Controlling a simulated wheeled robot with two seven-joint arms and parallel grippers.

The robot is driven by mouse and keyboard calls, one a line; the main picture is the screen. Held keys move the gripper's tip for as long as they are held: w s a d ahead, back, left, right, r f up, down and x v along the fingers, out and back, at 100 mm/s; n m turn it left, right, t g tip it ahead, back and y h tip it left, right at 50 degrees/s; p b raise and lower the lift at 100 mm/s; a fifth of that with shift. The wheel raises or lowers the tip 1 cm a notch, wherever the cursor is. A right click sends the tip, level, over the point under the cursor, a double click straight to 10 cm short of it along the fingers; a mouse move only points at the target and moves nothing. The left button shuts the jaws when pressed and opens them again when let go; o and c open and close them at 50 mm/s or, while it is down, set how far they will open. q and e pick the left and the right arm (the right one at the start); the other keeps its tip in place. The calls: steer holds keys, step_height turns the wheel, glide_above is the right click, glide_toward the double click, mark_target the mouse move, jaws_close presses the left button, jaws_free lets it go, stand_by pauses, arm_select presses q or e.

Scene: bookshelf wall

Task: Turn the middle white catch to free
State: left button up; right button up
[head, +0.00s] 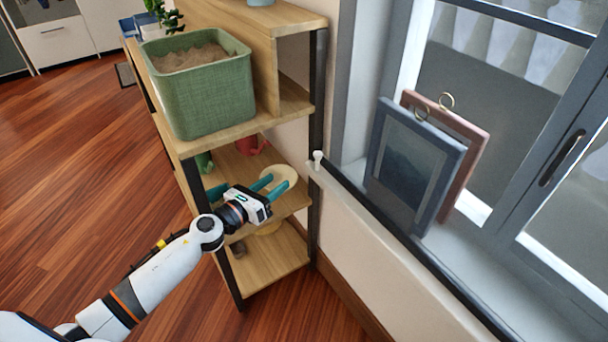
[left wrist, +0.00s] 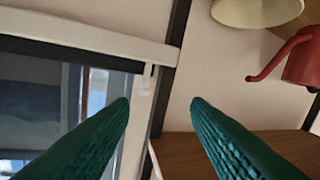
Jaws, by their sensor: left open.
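One small white catch (head: 318,158) shows in the head view, at the end of the dark rail along the window sill, beside the shelf's black post. It also shows, pale and blurred, in the left wrist view (left wrist: 147,82), just beyond and between the fingertips. Which catch of a set it is, I cannot tell. My left gripper (head: 273,184) is open, with teal fingers apart and nothing between them. In the head view it is below and left of the catch, in front of the shelf. It also shows in the left wrist view (left wrist: 160,101). My right gripper is out of view.
The wooden shelf (head: 285,262) holds a green planter (head: 200,92) on top and a red watering can (left wrist: 302,62) lower down. A cream round object (head: 285,174) is close to my left fingers. Two picture frames (head: 410,165) lean on the sill by the window.

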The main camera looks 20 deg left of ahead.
arm_select(q)
steer(key=d+r+m+h+b, duration=0.1)
steer(key=r+m+h, duration=0.1)
steer(key=m, duration=0.1)
glide_toward(319, 159)
steer(key=w+r, duration=0.2)
steer(key=x, duration=0.6)
steer(key=shift+s+d+f, duration=0.1)
steer(key=shift+d+f, duration=0.05)
steer(key=shift+f, duration=0.25)
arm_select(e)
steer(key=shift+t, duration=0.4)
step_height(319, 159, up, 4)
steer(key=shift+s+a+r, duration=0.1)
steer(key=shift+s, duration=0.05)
